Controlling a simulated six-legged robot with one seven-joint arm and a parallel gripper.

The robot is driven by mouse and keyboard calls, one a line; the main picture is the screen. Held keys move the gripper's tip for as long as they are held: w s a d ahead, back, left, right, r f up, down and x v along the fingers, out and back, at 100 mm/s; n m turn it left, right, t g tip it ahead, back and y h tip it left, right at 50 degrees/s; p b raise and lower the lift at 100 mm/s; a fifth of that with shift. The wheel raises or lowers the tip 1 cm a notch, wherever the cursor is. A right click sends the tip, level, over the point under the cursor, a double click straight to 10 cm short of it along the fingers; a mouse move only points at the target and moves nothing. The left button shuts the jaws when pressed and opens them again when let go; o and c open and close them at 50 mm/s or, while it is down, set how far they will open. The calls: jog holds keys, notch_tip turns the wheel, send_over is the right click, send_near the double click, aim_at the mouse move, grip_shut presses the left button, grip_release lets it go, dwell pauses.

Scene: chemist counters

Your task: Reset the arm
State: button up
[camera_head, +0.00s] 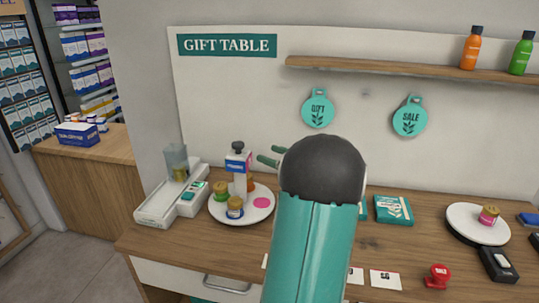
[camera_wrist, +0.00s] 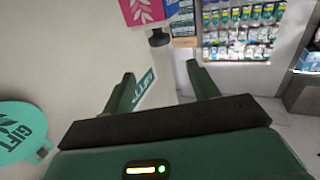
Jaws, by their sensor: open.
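My gripper shows in the wrist view (camera_wrist: 160,88) with its two green fingers spread apart and nothing between them. In the head view my teal arm with its dark rounded joint rises in front of the table. The green fingertips (camera_head: 268,156) poke out to the left of that joint, above the round white plate (camera_head: 262,213). The rest of the gripper is hidden behind the arm. The fingers touch nothing that I can see. In the wrist view the round teal GIFT tag (camera_wrist: 20,132) hangs at the left.
The wooden table (camera_head: 375,243) holds small jars and a white bottle (camera_head: 238,172) on the plate, a grey-white device (camera_head: 170,203), teal boxes (camera_head: 393,210), a red stamp (camera_head: 437,277) and a second round plate (camera_head: 465,225). A shelf (camera_head: 400,68) is above. Open floor (camera_head: 70,250) lies left.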

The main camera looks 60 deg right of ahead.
dwell(0.3)
jog(key=w+a+r+g+h, duration=0.1)
jog(key=w+a+r+h, duration=0.1)
jog(key=w+a+r, duration=0.3)
jog(key=w+a+r+h, duration=0.2)
jog(key=w+a, duration=0.1)
jog(key=w, duration=0.4)
jog(key=w+a+r+m+g+h, duration=0.2)
jog(key=w+a+r+g, duration=0.1)
jog(key=a, duration=0.8)
jog(key=s+a+f+n+g+y, duration=0.1)
jog(key=s+a+f, duration=0.3)
jog(key=a, duration=0.7)
jog(key=s+a+f+n+g+y, duration=0.1)
jog(key=s+a+f+g+y, duration=0.3)
jog(key=s+a, duration=0.3)
jog(key=s+a+f+n+g+y, duration=0.1)
jog(key=s+a, duration=0.5)
jog(key=a, duration=1.1)
notch_tip(320, 180, down, 3)
jog(key=shift+s+a+f+g+y, duration=0.1)
jog(key=shift+s+a+g+y, duration=0.2)
jog(key=shift+g+y, duration=0.75)
